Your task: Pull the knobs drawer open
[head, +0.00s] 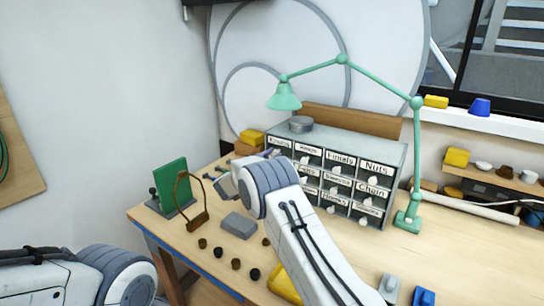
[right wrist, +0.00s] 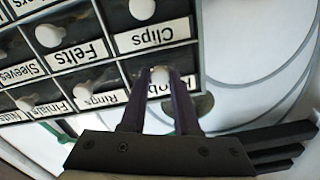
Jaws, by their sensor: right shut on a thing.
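The grey cabinet (head: 392,152) stands at the back of the bench, with rows of small labelled drawers and round white pulls. The knobs drawer (head: 281,142) is at its top left, partly covered by my right wrist in the head view. In the right wrist view, which shows the labels upside down, my right gripper (right wrist: 160,82) is shut on the white pull (right wrist: 160,73) of that drawer. The fingers cover part of its label. The drawer front looks about level with its neighbours. My left arm shows at the lower left, but its gripper is out of view.
A green lamp (head: 342,58) arches over the cabinet, its base (head: 408,221) at the right. A green board (head: 171,186), a brown wire stand (head: 197,218), a grey block (head: 239,225) and several dark knobs lie left of my right arm. Bench right of the cabinet is mostly clear.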

